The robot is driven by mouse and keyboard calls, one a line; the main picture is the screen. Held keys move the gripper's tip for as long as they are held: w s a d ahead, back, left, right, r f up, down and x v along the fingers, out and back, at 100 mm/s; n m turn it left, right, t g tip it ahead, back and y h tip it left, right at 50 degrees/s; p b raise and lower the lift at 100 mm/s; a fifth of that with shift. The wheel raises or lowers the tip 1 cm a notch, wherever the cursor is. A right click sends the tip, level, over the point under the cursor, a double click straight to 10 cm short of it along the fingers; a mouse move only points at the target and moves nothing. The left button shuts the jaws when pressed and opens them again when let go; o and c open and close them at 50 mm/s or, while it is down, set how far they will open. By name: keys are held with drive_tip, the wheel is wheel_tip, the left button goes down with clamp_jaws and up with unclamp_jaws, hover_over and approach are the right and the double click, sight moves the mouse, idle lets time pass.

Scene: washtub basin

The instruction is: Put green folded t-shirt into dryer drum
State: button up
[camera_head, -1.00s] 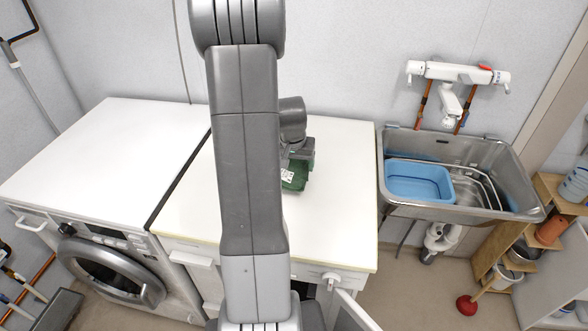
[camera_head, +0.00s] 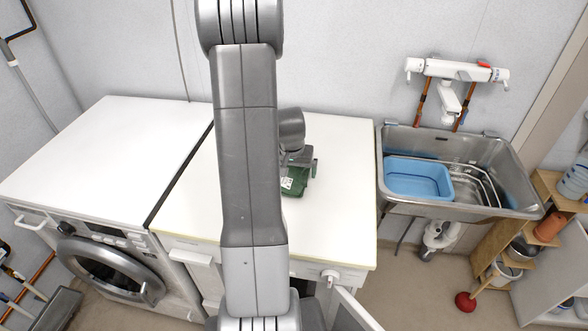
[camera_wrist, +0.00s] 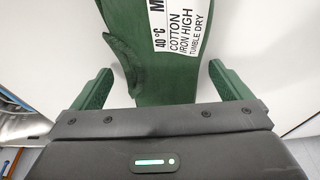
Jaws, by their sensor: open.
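The green folded t-shirt (camera_head: 292,184) lies on the white middle worktop, partly hidden behind my arm. In the wrist view the green t-shirt (camera_wrist: 165,80) has a white care label and lies between my two green fingers. My gripper (camera_wrist: 161,68) is open, with a finger on each side of the shirt and gaps between. My gripper also shows in the head view (camera_head: 303,163), low over the shirt. A front-loading machine with a round door (camera_head: 108,274) stands at the left. The dryer drum cannot be made out; the middle unit's front is mostly hidden by my arm.
An open door panel (camera_head: 352,312) juts out low at the front of the middle unit. A steel sink (camera_head: 515,180) holding a blue basin (camera_head: 418,180) is at the right. A wooden shelf (camera_head: 550,215) stands beyond it. The left machine's white top (camera_head: 110,150) is clear.

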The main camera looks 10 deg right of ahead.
drive_tip(key=shift+r, duration=0.5)
drive_tip(key=shift+o, duration=0.2)
drive_tip(key=v, duration=1.1)
drive_tip(key=shift+b, duration=0.35)
drive_tip(key=b+x, duration=0.1)
drive_tip(key=x, duration=1.1)
drive_tip(key=shift+s, duration=0.1)
drive_tip(key=shift+b, duration=0.3)
drive_tip(key=c, duration=1.2)
